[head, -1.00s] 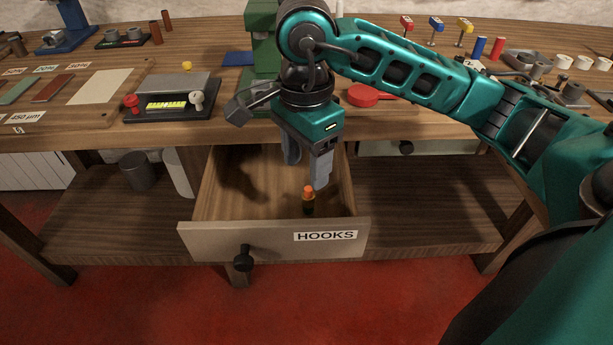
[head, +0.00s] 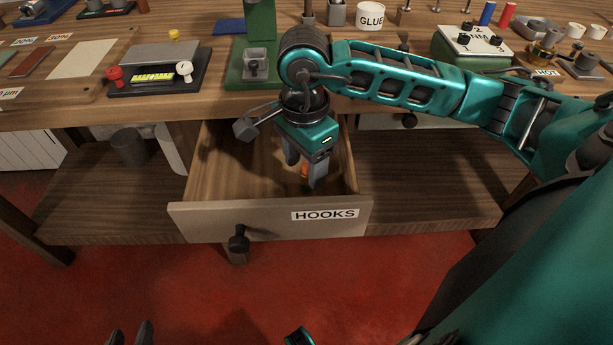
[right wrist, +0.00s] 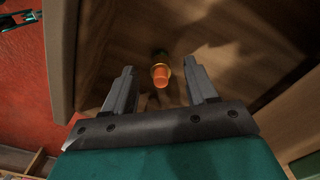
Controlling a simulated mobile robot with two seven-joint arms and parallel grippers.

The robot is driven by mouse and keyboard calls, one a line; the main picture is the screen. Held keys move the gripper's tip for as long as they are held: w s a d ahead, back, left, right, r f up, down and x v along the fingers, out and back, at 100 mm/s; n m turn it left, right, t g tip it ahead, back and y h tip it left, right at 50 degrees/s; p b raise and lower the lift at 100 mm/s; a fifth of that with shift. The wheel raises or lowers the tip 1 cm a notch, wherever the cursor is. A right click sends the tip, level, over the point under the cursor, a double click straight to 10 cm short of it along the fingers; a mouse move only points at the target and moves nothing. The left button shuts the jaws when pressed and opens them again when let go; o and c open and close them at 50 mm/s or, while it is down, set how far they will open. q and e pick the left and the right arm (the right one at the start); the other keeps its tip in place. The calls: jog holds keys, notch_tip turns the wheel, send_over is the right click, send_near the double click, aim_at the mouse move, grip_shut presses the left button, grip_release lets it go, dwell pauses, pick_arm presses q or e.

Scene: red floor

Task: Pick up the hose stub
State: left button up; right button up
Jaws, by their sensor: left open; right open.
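In the head view the stub (head: 305,170) shows as a bit of orange, partly hidden by a finger. My right gripper (head: 304,176) is open and points down into the drawer. In the right wrist view its fingers (right wrist: 159,68) stand apart on either side of the stub, with gaps visible. My left gripper (head: 130,334) shows only as two dark, separated fingertips at the bottom edge.
The drawer's front and side walls surround my right gripper closely. A lower shelf (head: 420,190) lies right of the drawer.

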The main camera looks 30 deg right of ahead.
aim_at(306, 164)
notch_tip(306, 164, down, 4)
jog(key=shift+d+r, duration=0.15)
jog(key=shift+r, duration=0.05)
grip_shut()
dwell(0.4)
